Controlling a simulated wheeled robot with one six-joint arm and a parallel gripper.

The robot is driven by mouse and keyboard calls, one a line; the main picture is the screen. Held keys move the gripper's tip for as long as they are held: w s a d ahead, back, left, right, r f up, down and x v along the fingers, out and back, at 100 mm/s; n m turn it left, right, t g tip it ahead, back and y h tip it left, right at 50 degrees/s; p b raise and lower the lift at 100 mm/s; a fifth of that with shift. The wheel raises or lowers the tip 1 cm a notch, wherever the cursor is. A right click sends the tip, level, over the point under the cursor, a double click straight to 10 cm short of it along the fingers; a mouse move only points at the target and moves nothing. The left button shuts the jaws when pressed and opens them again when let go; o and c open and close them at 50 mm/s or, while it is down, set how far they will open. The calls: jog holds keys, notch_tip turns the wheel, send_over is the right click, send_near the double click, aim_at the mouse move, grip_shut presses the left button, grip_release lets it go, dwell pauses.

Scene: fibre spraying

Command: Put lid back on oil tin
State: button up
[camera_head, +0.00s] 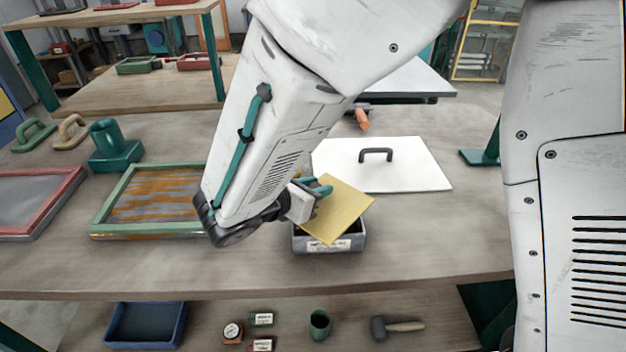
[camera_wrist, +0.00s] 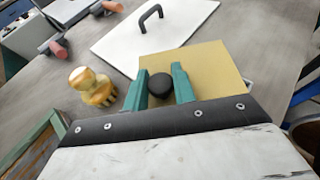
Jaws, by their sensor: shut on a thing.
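My gripper (camera_head: 316,190) is shut on the black knob (camera_wrist: 160,88) of a flat, square yellow lid (camera_head: 343,212). The teal fingers (camera_wrist: 161,85) sit on either side of the knob in the wrist view, with the lid (camera_wrist: 210,62) spreading out beyond them. The grey rectangular oil tin (camera_head: 330,245), with a white label on its front, stands on the bench under the lid. In the head view the lid looks tilted and turned against the tin, its near corner over the tin's opening. I cannot tell whether they touch. The lid hides most of the opening.
A white board (camera_head: 415,172) with a black handle lies behind the tin. A green-framed screen (camera_head: 150,200) lies to the left. A brass-coloured knobbed tool (camera_wrist: 95,86) stands left of my gripper in the wrist view. The bench front (camera_head: 440,255) is clear right of the tin.

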jog(key=shift+f, duration=0.4)
jog(key=o, duration=1)
